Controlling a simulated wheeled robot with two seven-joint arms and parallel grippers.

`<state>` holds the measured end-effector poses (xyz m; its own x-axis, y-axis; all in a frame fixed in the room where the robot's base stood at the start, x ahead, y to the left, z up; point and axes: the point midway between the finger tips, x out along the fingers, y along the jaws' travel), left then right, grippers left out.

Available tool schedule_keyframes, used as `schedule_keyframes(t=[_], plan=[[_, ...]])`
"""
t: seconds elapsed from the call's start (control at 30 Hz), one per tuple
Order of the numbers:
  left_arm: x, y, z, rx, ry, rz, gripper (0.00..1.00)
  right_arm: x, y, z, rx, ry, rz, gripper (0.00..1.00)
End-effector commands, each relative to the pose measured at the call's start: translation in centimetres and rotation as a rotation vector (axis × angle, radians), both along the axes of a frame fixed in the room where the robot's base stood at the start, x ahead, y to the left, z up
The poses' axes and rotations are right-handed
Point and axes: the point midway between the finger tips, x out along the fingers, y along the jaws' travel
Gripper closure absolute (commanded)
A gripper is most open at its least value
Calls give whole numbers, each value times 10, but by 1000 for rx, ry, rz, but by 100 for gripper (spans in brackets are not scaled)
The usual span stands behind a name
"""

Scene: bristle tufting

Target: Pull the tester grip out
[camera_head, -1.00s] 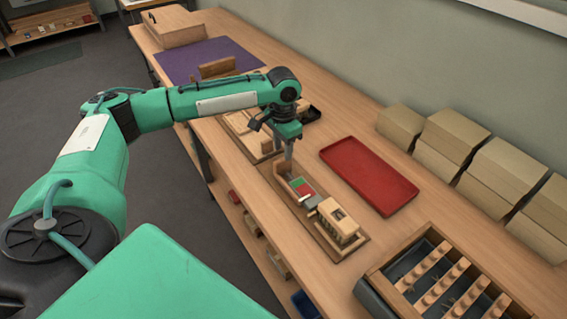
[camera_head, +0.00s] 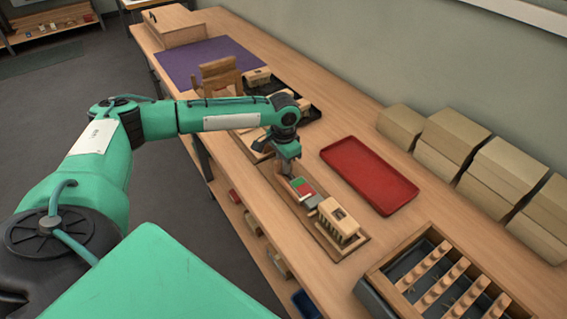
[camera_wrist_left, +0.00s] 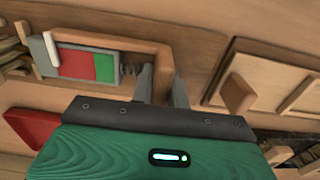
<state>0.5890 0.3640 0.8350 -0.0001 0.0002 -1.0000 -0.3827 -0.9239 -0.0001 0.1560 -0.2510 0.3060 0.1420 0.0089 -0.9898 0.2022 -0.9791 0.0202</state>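The tester stands on a long wooden base (camera_head: 346,253) on the bench, with a red and green indicator panel (camera_head: 302,186). In the left wrist view the panel (camera_wrist_left: 88,64) lies left of a dark coil spring (camera_wrist_left: 130,68). The wooden tester grip (camera_wrist_left: 163,62) is to the right of the spring. My left gripper (camera_head: 284,167) is low at the tester's far end. In the wrist view its fingers (camera_wrist_left: 163,92) stand on either side of the grip; whether they press on it I cannot tell. My right gripper is out of view.
A red tray (camera_head: 368,176) lies to the right. A rack with wooden pegged bars (camera_head: 380,277) is nearer. Cardboard boxes (camera_head: 452,135) line the wall. A wooden fixture (camera_head: 219,78) stands beyond the arm.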

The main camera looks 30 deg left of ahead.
Motion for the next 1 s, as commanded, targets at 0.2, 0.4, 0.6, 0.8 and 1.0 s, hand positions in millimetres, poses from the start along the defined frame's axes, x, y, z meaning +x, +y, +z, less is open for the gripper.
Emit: schedule_keyframes(t=[0.2,0.4,0.6,0.8,1.0], plan=[[1,1,1,-1,0,1,100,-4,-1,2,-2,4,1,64],[9,22,5,-1,2,5,100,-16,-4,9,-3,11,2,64],[19,47,4,0,1,6,100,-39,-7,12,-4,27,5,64],[22,54,1,1,-1,3,100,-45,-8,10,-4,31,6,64],[22,53,1,1,-2,3,100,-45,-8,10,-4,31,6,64]])
